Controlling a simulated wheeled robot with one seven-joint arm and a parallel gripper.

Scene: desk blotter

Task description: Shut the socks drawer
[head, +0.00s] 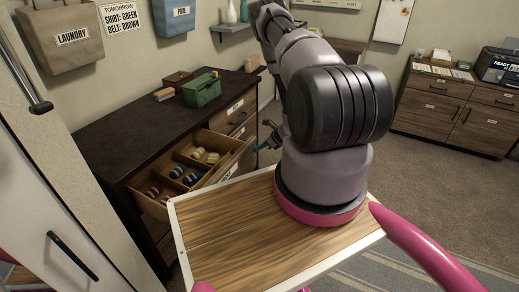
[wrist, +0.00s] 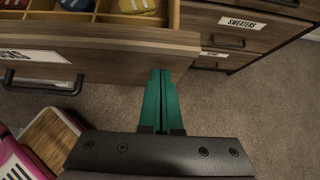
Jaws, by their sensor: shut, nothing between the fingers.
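The socks drawer (head: 230,160) stands pulled out of the dark dresser, with rolled socks (head: 198,154) in its wooden compartments. In the wrist view its front panel (wrist: 115,62) crosses the upper left, with a dark handle (wrist: 40,84) and a partly cut-off label ending in "KS" (wrist: 32,55). My gripper (wrist: 160,75) has teal fingers pressed together, with nothing between them. The fingertips are by the right end of the drawer front; I cannot tell whether they touch it. In the head view my gripper (head: 262,147) shows small, just right of the drawer front.
The dresser top (head: 125,135) holds a green box (head: 202,90) and small items. Other drawers, one labelled "SWEATERS" (wrist: 242,23), look closed. A second cabinet (head: 440,105) stands at the far right. Open carpet (head: 405,190) lies between. A white door (head: 50,215) is at left.

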